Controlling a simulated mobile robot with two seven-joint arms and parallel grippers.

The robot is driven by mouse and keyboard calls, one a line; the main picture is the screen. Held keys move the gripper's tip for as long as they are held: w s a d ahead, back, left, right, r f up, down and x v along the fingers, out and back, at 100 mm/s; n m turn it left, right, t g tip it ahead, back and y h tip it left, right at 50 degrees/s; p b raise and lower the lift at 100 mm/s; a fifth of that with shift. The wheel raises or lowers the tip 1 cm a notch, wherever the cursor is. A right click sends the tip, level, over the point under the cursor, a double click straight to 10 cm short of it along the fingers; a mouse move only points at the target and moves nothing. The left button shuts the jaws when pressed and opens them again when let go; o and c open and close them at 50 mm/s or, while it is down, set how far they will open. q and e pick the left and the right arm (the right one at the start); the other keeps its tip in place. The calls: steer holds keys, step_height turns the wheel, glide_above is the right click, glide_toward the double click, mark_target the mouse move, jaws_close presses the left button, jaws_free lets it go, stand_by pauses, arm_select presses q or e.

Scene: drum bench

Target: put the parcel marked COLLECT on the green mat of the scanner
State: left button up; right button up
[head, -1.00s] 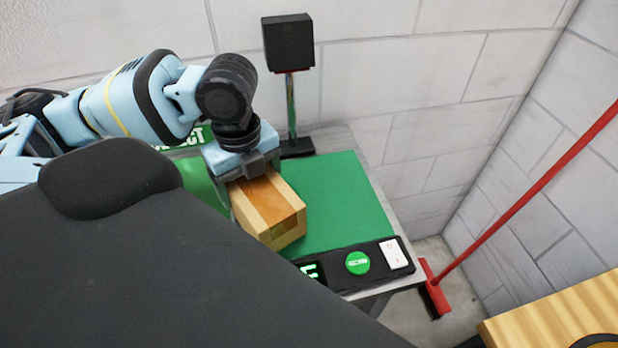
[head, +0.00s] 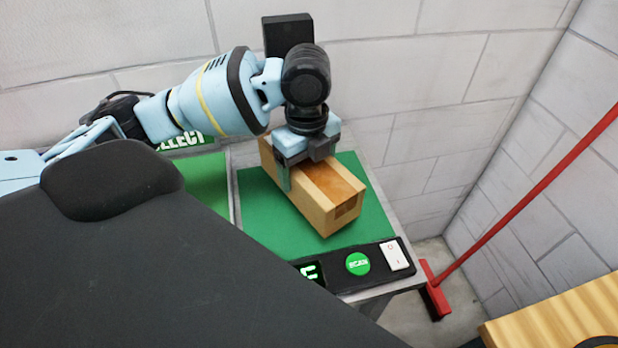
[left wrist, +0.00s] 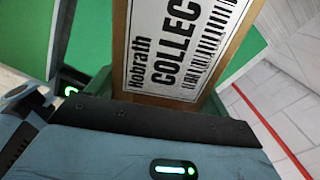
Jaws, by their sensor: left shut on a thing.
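A brown cardboard parcel (head: 328,192) is over the green mat (head: 262,213) of the scanner in the head view. My left gripper (head: 302,172) is shut on it from above. In the left wrist view the parcel's white label (left wrist: 180,45) reads "Hobrath" and "COLLECT" beside a barcode. The parcel covers the middle of the mat. I cannot tell whether its underside touches the mat or hangs just above it. My right gripper is not in view.
The scanner's front panel has a green SCAN button (head: 358,263) and a white switch (head: 394,255). A black scanner head (head: 287,34) stands behind. A second green area (head: 207,184) with a COLLECT sign lies left. A red pole (head: 530,195) leans at right.

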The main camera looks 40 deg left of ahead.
arm_select(q)
steer(key=f, duration=0.3)
steer(key=shift+w+d+f, duration=0.1)
steer(key=shift+w+f, duration=0.1)
steer(key=shift+w, duration=0.05)
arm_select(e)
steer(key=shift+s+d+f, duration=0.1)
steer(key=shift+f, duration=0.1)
arm_select(q)
steer(key=o, duration=1.2)
steer(key=shift+f, duration=0.15)
steer(key=o, duration=0.4)
steer(key=shift+s, duration=0.1)
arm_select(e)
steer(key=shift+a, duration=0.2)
arm_select(q)
step_height(320, 180, up, 11)
steer(key=shift+r+p, duration=0.1)
steer(key=shift+p, duration=0.45)
steer(key=shift+r, duration=0.5)
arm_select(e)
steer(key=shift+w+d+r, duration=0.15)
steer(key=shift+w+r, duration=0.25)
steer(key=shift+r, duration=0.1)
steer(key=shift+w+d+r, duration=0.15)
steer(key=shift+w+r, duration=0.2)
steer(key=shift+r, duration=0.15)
